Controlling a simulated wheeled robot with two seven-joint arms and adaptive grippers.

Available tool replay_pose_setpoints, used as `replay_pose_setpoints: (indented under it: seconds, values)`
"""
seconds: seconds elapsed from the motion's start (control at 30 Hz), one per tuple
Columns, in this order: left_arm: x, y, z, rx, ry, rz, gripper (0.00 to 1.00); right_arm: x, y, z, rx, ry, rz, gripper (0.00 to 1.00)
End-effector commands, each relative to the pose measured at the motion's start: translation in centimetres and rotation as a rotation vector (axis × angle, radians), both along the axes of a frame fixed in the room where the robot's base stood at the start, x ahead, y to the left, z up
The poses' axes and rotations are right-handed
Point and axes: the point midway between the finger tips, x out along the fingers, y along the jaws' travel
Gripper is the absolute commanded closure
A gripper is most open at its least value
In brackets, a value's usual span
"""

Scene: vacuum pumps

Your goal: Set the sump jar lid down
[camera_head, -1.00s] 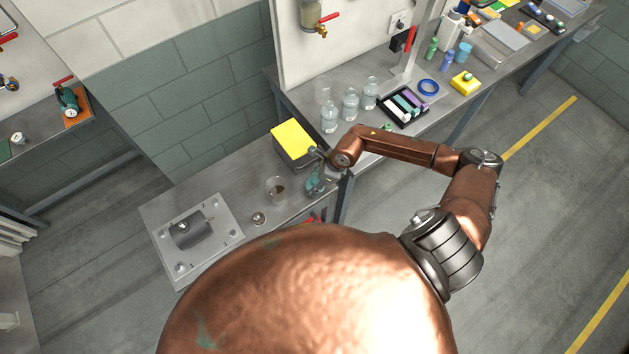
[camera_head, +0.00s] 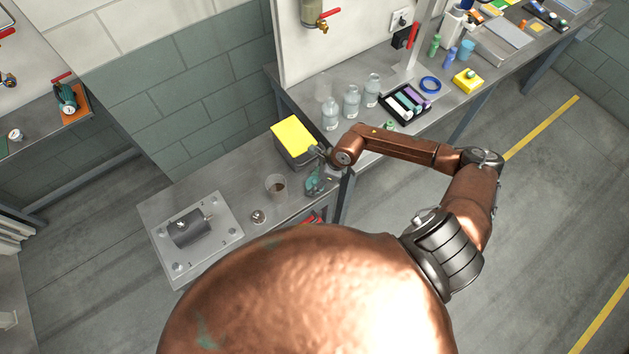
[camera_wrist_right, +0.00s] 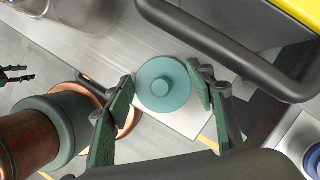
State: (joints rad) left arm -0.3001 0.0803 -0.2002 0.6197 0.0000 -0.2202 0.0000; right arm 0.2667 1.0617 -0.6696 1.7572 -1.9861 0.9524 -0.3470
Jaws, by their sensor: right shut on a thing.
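The sump jar lid is a round teal disc with a raised centre knob (camera_wrist_right: 163,87), in the right wrist view. My right gripper (camera_wrist_right: 158,103) has its green-padded fingers on either side of the lid and is shut on it. In the head view the right gripper (camera_head: 316,180) is low over the near bench, right of an open clear jar (camera_head: 276,187) with brown contents. The lid is small and partly hidden there. I cannot tell whether the lid touches the bench top.
A yellow-topped grey box (camera_head: 293,137) stands just behind the gripper. A pump on a metal plate (camera_head: 213,246) and a small round metal part (camera_head: 258,216) lie to the left. Clear bottles (camera_head: 351,103) and a black tray (camera_head: 404,119) stand on the right bench.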

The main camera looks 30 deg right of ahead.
Motion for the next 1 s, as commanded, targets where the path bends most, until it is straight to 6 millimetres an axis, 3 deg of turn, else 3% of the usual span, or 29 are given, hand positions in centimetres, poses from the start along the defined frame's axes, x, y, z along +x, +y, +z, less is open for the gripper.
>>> replay_pose_setpoints:
  seconds: [0.4,0.43,0.6,0.7,1.0]
  values:
    - [-0.01,0.01,-0.51,0.0,0.0,0.0,0.6,0.02,0.01,-0.57,0.0,0.0,0.0,0.7]
    - [-0.01,0.0,-0.45,0.0,0.0,0.0,0.6,0.01,0.01,-0.5,0.0,0.0,0.0,0.48]
    - [0.0,0.0,-0.42,0.0,0.0,0.001,0.6,0.0,0.01,-0.47,0.0,0.0,0.0,0.36]
    - [0.0,0.0,-0.42,0.0,0.0,0.0,0.6,0.0,0.01,-0.47,0.0,0.0,0.0,0.29]
    - [-0.15,0.16,-0.42,0.001,0.001,0.001,0.6,-0.03,-0.08,-0.33,-0.001,-0.001,0.0,0.29]
